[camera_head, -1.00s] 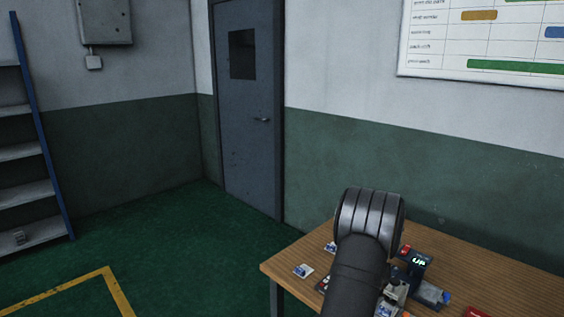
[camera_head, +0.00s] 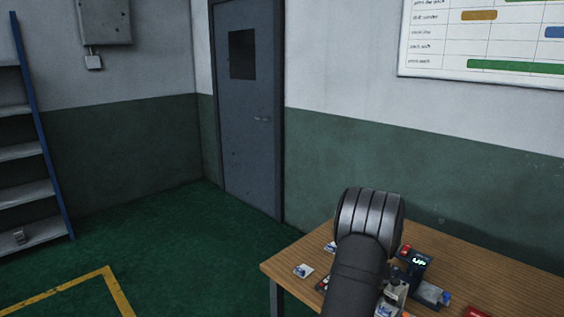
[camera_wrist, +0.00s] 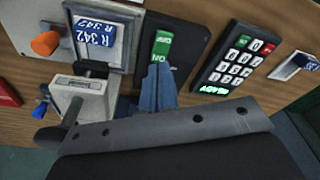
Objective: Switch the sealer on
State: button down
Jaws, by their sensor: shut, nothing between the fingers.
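In the wrist view a green rocker switch (camera_wrist: 162,47) sits on a black panel (camera_wrist: 187,38), with ON lettering at its near end. My gripper (camera_wrist: 157,74) is shut and empty, its blue fingertips at the near end of the switch. I cannot tell whether they press on it. Left of the panel is a grey device (camera_wrist: 125,18) with a blue R 342 label (camera_wrist: 95,36). In the head view my arm hides the gripper and the switch. A dark unit with a lit green display (camera_head: 418,262) stands right of my arm.
A keypad (camera_wrist: 236,60) with a lit READY display lies right of the switch. An orange knob (camera_wrist: 45,43) and a pale block (camera_wrist: 82,95) are at the left. The wooden table (camera_head: 480,270) also holds a blue and white packet (camera_head: 302,271). Its back right is clear.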

jog(key=shift+f, duration=0.85)
dwell(0.3)
jog(key=shift+r, duration=3.55)
jog(key=shift+f, duration=3.55)
